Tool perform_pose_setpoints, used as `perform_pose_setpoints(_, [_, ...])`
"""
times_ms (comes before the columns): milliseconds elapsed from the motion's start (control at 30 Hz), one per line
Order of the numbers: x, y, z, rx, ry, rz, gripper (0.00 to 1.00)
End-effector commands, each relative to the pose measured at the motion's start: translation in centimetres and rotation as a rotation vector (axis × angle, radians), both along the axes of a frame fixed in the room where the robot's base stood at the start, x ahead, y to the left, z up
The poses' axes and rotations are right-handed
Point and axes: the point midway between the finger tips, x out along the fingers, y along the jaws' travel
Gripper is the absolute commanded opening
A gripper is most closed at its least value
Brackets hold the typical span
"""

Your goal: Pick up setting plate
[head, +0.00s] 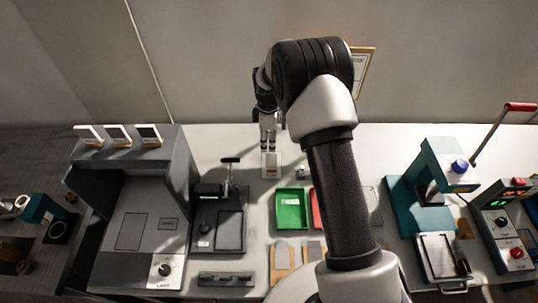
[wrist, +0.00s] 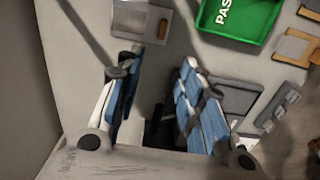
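A small pale plate (head: 271,170) with a tan edge lies on the bench below my gripper in the head view; I take it for the setting plate, but cannot be sure. In the wrist view the plate (wrist: 128,17) lies at the top, cut by the frame edge, with a lighter square on it. My gripper (head: 268,146) hangs above the back of the bench, close to the plate in the picture. In the wrist view my gripper (wrist: 160,68) has its two blue-padded fingers spread, with nothing held between them. The plate lies beyond the fingertips, apart from them.
A green tray (head: 291,209) is in front of the plate, with a red tray (head: 317,205) partly behind my arm. A black gauge stand (head: 229,175) is to the left, beside a large grey machine (head: 137,220). A teal press (head: 437,165) stands right. The wall is close behind.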

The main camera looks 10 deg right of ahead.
Motion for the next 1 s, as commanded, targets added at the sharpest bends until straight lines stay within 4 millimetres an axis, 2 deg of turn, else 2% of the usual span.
perform_pose_setpoints(267, [0.1,0.0,-4.0,0.000,0.013,0.037,0.35])
perform_pose_setpoints(600, [0.1,0.0,-11.3,0.000,0.012,0.034,0.35])
perform_pose_setpoints(700, [0.0,0.0,-12.7,0.000,0.012,0.034,0.35])
perform_pose_setpoints(1000, [-0.2,-0.4,-15.0,0.000,0.012,0.033,0.35])
